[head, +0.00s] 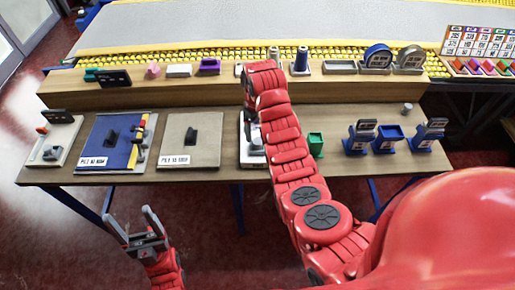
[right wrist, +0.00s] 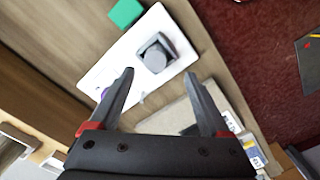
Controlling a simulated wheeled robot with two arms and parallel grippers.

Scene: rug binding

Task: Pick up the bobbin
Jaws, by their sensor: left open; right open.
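In the right wrist view a grey rounded piece (right wrist: 156,52), possibly the bobbin, sits on a white board (right wrist: 112,67). My right gripper (right wrist: 160,74) is open and empty, its fingertips apart in front of that board. In the head view my right arm (head: 285,150) partly covers the white board (head: 243,150), and its gripper cannot be made out. A blue cone-shaped spool (head: 301,60) and a greyish spool (head: 273,56) stand upright at the back. A small grey cylinder (head: 407,108) stands on the table's right. My left gripper (head: 130,222) is open and empty, in front of the table.
A green container (head: 315,144) and several blue stands (head: 388,138) are right of my right arm. A blue board (head: 111,155) and a beige board (head: 180,155) lie to the left. A raised wooden shelf (head: 210,87) runs along the back with several small items.

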